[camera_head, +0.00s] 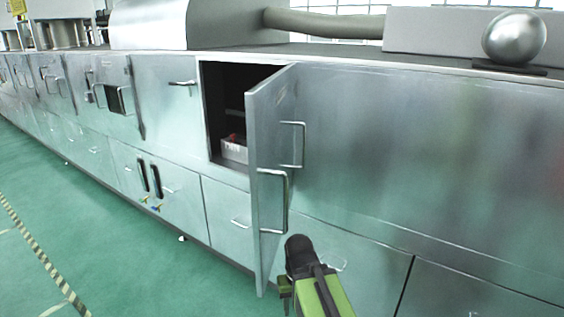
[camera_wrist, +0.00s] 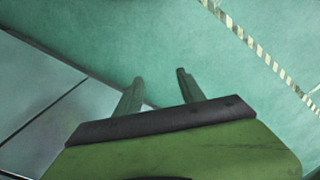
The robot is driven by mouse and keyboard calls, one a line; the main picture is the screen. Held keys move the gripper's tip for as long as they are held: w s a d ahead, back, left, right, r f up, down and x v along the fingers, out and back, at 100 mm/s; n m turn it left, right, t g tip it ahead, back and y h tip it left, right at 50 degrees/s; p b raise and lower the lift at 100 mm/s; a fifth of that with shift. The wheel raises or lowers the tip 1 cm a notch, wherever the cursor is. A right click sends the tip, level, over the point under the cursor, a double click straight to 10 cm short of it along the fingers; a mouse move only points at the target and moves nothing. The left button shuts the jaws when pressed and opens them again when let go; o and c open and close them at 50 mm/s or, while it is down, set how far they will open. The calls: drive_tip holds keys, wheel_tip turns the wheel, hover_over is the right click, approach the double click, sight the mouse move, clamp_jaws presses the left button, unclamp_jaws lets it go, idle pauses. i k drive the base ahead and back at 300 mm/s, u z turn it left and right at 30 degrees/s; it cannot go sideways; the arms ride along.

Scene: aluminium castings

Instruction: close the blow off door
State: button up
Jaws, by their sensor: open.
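The blow off door (camera_head: 263,130), a silver metal panel, stands swung out from an open cabinet compartment (camera_head: 212,110) in the head view. Its near edge points toward me, and a bar handle (camera_head: 287,200) is on its right-facing side. A second handle shape (camera_head: 303,145) shows just behind; I cannot tell whether it is a reflection. My gripper, on a green and black arm, is low in front, right of the door's lower edge. In the wrist view its two fingers (camera_wrist: 159,76) are apart with nothing between them. The door does not show there.
A light box with something red (camera_head: 235,150) sits inside the compartment. Steel cabinets with handles line the wall on both sides. A metal sphere (camera_head: 514,38) stands on the counter at right. The green floor (camera_head: 110,235) at left is clear, with a striped line (camera_head: 38,255).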

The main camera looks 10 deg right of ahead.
sight(270, 112)
drive_tip(key=z, duration=0.15)
drive_tip(key=k, duration=0.55)
drive_tip(key=u, duration=2)
drive_tip(key=k, duration=0.65)
drive_tip(key=z, duration=0.3)
drive_tip(key=i, duration=0.5)
drive_tip(key=u, duration=0.05)
